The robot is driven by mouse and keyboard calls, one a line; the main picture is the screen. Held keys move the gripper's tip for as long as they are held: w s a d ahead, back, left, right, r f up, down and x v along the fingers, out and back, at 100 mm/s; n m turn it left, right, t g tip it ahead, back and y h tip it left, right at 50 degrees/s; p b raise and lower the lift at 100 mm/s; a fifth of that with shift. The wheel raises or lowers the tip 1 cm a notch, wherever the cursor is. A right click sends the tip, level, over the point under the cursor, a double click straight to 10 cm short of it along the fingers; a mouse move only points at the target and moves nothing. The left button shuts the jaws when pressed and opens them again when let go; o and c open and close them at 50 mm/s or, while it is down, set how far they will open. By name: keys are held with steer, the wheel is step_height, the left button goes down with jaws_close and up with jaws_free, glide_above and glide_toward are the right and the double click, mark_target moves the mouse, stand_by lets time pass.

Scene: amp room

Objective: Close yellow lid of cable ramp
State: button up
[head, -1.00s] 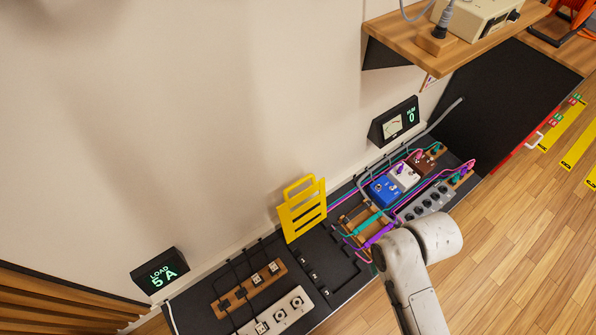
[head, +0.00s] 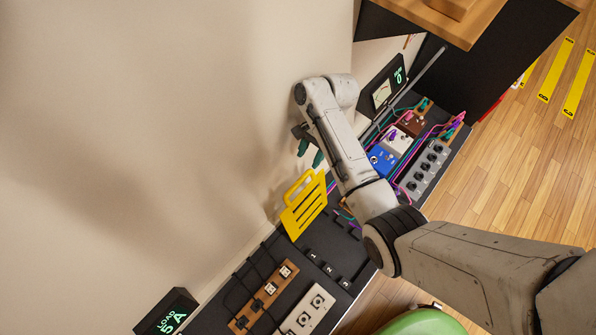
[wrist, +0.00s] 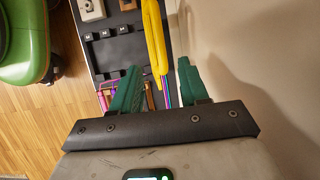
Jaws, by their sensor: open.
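The yellow lid (head: 303,208) of the cable ramp stands open and tilted up near the wall, with slots and a loop handle at its top. The black ramp bed (head: 345,243) beside it lies uncovered, with numbered slots. My gripper (head: 310,153) is open, its green fingers just above the handle in the head view. In the wrist view the yellow lid (wrist: 155,38) shows nearly edge-on beyond the gap between the fingers of my gripper (wrist: 158,82). I cannot tell whether a finger touches it. My arm hides part of the ramp and cables.
Blue and white pedals (head: 383,160) and a grey knob box (head: 425,168) with cables stand right of the ramp. A brown socket strip (head: 265,297) and a white one (head: 308,312) lie lower left. The wall (head: 150,120) is close behind. A wooden shelf (head: 450,18) overhangs upper right.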

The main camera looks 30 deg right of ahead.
mark_target(300, 181)
steer(key=b+x, duration=0.2)
steer(key=x, duration=0.8)
jaws_close()
stand_by(0.5)
